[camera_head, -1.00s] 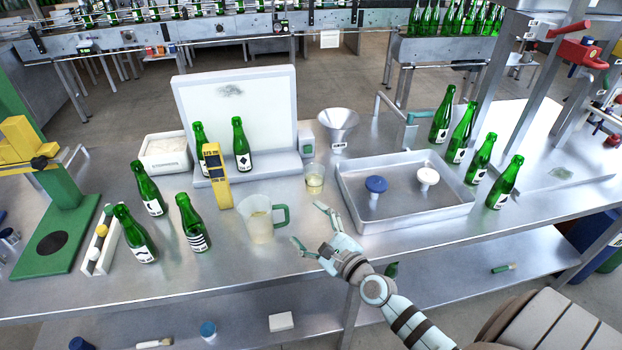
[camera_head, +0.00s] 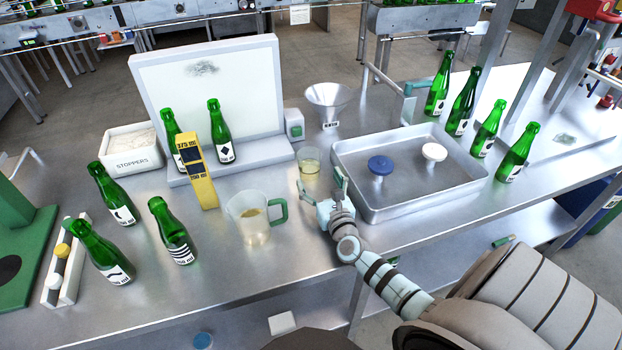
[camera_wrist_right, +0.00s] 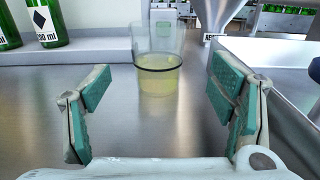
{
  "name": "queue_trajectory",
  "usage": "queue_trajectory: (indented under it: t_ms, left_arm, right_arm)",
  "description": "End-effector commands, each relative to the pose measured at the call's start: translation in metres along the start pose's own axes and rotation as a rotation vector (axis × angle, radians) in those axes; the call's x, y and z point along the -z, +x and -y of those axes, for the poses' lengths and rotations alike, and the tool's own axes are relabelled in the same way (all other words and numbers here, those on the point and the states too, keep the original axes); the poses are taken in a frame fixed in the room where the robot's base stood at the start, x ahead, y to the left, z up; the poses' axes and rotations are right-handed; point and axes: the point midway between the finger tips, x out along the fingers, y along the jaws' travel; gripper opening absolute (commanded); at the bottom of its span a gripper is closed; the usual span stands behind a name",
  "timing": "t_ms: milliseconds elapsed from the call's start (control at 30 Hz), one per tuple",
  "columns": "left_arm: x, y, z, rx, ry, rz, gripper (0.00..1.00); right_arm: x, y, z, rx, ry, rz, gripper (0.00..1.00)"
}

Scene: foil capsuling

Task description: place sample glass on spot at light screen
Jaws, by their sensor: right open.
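The sample glass (camera_head: 310,167) is a small clear tumbler with pale yellow liquid and a dark ring line. It stands upright on the steel table, in front of the light screen's right end. In the right wrist view the glass (camera_wrist_right: 158,75) is ahead, centred between the fingers and apart from them. My right gripper (camera_head: 320,190) is open and empty, just in front of the glass. The light screen (camera_head: 255,80) is a white upright panel with a grey smudge; two green bottles stand on its base ledge (camera_head: 262,159). No marked spot is clearly visible. My left gripper is out of view.
A measuring jug (camera_head: 247,215) with a green handle stands left of my right gripper. A yellow gauge (camera_head: 200,180) stands before the screen. A steel tray (camera_head: 400,205) with two stoppers is right, a funnel (camera_head: 328,100) behind. Several green bottles stand left and right.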

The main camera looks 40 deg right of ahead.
Motion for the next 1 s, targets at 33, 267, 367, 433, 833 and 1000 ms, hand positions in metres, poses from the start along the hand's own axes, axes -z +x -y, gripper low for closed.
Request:
queue_trajectory:
  t_ms: [33,267,367,433,833,1000]
  left_arm:
    - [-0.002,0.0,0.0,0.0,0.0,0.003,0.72]
    - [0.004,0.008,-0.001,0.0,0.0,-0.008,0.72]
    - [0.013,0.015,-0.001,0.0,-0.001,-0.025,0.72]
    - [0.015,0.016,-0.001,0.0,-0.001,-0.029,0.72]
    - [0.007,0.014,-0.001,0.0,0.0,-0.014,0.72]
    - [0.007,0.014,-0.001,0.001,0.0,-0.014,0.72]
  right_arm:
    - [-0.003,0.01,0.0,0.001,0.001,0.002,0.77]
    - [-0.005,0.046,0.002,0.003,0.0,0.002,0.77]
    - [-0.005,0.063,0.002,0.003,0.0,0.001,0.77]
    - [-0.005,0.067,0.002,0.003,-0.001,0.0,0.77]
    - [-0.007,0.067,0.002,0.003,-0.001,-0.001,0.41]
    - [-0.007,0.067,0.002,0.002,-0.001,-0.001,0.2]
